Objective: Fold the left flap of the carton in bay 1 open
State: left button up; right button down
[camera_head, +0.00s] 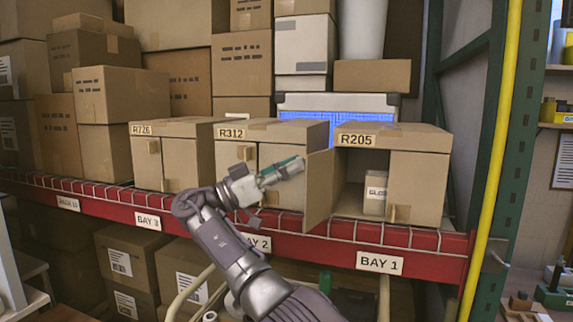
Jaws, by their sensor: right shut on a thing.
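The carton R205 (420,180) stands on the shelf above the bay 1 label. Its left flap (321,192) is swung outward from the carton's left edge and juts toward me, leaving the left half of the front open. Its right flap is closed, with a small tab (400,214) at its lower left. A small labelled box (375,193) shows inside the opening. My left gripper is out of view.
The carton R312 (234,154) stands close to the left, behind my right gripper, and the carton R726 (180,178) is beyond it. The red shelf beam (320,247) runs below. A yellow post (497,150) and green upright stand at right.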

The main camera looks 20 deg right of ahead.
jog(key=c, duration=1.3)
grip_release()
jog(key=shift+d+r, duration=0.3)
jog(key=shift+d, duration=0.15)
jog(key=shift+c, duration=0.2)
jog(key=shift+d+f, duration=0.15)
jog(key=shift+d, duration=0.2)
jog(key=shift+a, duration=0.1)
jog(key=shift+f, duration=0.15)
